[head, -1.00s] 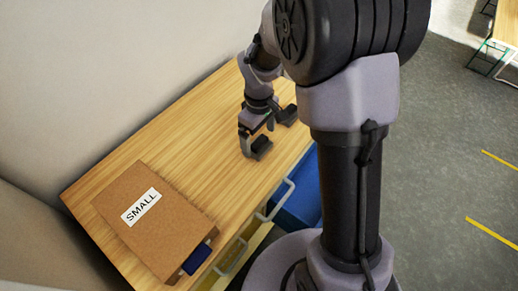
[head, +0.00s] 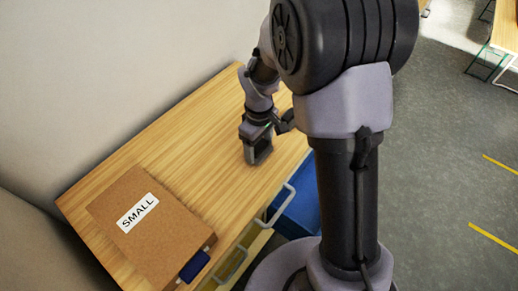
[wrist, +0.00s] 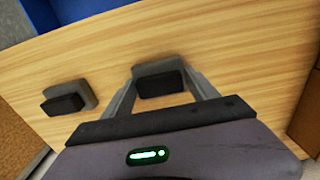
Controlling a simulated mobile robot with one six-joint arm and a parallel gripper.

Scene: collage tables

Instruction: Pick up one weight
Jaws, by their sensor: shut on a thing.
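Two small dark blocks, the weights, show in the wrist view. One weight (wrist: 158,85), grey with a black side, sits between the two fingers of my gripper (wrist: 161,73), which press against its sides. In the head view my gripper (head: 256,149) points down over the middle of the table and is shut on this weight. I cannot tell whether the weight touches the tabletop. The second weight (wrist: 68,101) lies on the wood to the left in the wrist view, apart from my gripper. In the head view my arm largely hides it.
The wooden table (head: 160,150) stands against a wall. A brown box labelled SMALL (head: 180,220) lies on its near left end, with a dark blue piece (head: 195,265) at its corner. A blue bin (head: 300,212) is below the table's front edge. The tabletop between box and gripper is clear.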

